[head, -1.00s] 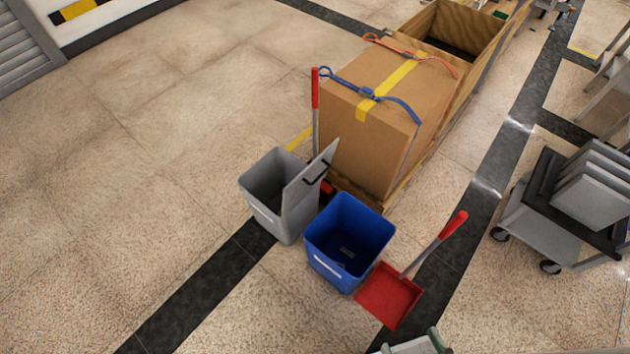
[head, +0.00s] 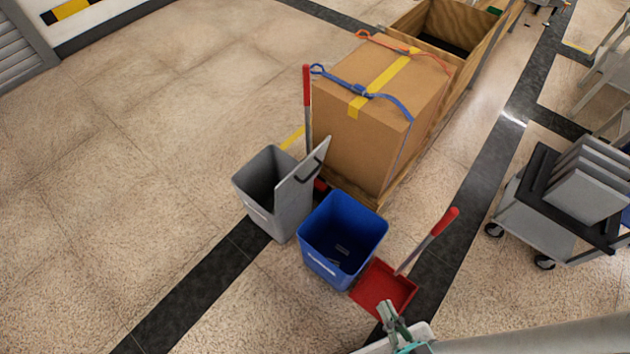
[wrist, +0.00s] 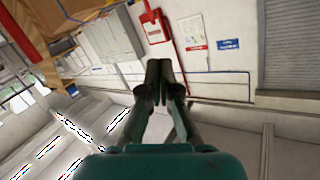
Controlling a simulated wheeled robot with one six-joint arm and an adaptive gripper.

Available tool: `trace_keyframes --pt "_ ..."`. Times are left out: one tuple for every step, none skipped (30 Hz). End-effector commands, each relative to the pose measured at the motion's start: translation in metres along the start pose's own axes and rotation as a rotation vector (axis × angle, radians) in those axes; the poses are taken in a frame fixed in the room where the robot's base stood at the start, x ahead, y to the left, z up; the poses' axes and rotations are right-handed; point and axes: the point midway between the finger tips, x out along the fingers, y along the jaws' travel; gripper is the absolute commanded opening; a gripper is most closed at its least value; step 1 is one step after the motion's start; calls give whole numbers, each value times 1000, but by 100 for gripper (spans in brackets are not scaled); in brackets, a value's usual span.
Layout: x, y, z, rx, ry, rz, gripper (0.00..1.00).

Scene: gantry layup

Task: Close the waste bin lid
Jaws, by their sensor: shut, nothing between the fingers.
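The grey waste bin (head: 268,215) stands on the floor left of the blue bin, its mouth open. Its grey lid (head: 302,177) stands raised and tilted on the bin's right side, with a dark handle on it. My gripper (head: 388,308) is at the lower edge of the head view, in front of the red dustpan in the picture and well apart from the lid. In the wrist view my gripper (wrist: 158,66) shows its fingers together and empty. The grey bin and lid cannot be made out in the wrist view.
An open blue bin (head: 325,262) stands right of the grey bin, with a red dustpan (head: 383,288) beside it. A strapped cardboard box (head: 360,130) is behind. A grey cart (head: 548,215) stands at right. The floor at left is clear.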

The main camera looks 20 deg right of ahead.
Motion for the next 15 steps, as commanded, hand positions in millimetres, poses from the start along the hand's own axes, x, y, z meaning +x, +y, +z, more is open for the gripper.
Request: trace_keyframes --pt "16 4 10 58 20 -4 0" --pt "24 6 16 96 30 -4 0" --pt "35 9 22 147 45 -5 0" --pt "44 12 27 186 55 -5 0" --pt "53 14 32 224 66 -5 0" --pt "65 17 38 275 80 -5 0" --pt "74 18 43 312 90 -6 0" --pt "84 20 48 351 99 -6 0" --pt "96 23 53 401 114 -6 0" --pt "106 25 57 440 123 -5 0" --pt "116 27 61 477 132 -5 0" --pt "130 29 66 528 146 -4 0" --pt "140 31 69 566 156 -4 0" --pt "150 32 72 603 165 -4 0" --pt "164 34 76 654 179 -4 0"
